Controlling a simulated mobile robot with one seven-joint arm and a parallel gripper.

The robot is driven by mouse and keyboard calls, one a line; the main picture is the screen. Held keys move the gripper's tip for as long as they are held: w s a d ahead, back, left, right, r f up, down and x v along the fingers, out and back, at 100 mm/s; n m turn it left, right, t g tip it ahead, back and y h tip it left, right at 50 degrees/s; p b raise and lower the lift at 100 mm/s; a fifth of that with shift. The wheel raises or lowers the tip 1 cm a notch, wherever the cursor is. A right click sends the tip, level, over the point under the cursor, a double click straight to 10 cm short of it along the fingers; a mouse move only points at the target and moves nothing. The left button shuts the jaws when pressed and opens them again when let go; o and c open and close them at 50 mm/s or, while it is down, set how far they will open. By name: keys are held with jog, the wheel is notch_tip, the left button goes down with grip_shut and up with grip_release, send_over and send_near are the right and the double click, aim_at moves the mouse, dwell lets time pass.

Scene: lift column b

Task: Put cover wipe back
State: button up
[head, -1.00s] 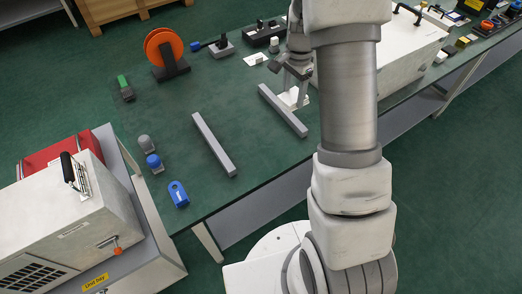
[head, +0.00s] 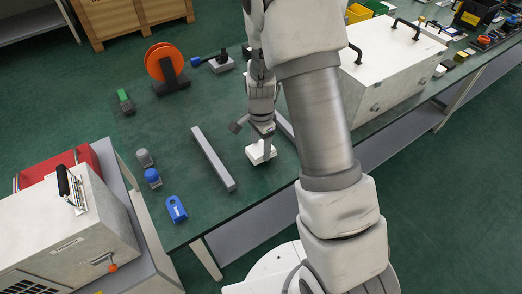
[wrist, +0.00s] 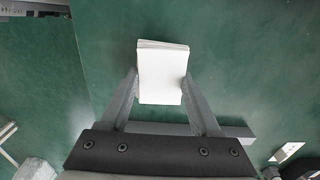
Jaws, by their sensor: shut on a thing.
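The cover wipe, a white folded pad (head: 258,153), is between the fingers of my gripper (head: 264,135) in the head view. It is over the green bench top, between two grey bars. In the wrist view the white pad (wrist: 162,70) is pinched at its sides by the two fingers of my gripper (wrist: 162,92). Whether the pad touches the bench I cannot tell.
The left grey bar (head: 213,158) lies clear; the right grey bar (head: 284,126) is partly hidden by my arm. A blue bracket (head: 176,209) and blue-capped piece (head: 152,177) lie left. An orange reel (head: 165,65) stands behind. A white handled case (head: 390,65) is right.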

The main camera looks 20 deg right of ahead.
jog(key=shift+f, duration=0.95)
jog(key=shift+f, duration=0.1)
jog(key=o, duration=1.3)
notch_tip(320, 180, up, 12)
jog(key=p, duration=0.2)
notch_tip(320, 180, up, 15)
jog(key=n+t, duration=0.3)
jog(key=n, duration=0.4)
send_over(261, 148)
jog(key=s, duration=0.8)
jog(key=s+r+n+t, duration=0.2)
jog(key=s+r+n, duration=0.4)
jog(key=s, duration=0.6)
jog(key=shift+s+n+t, duration=0.25)
jog(key=shift+n+t, duration=0.05)
jog(key=shift+n, duration=0.4)
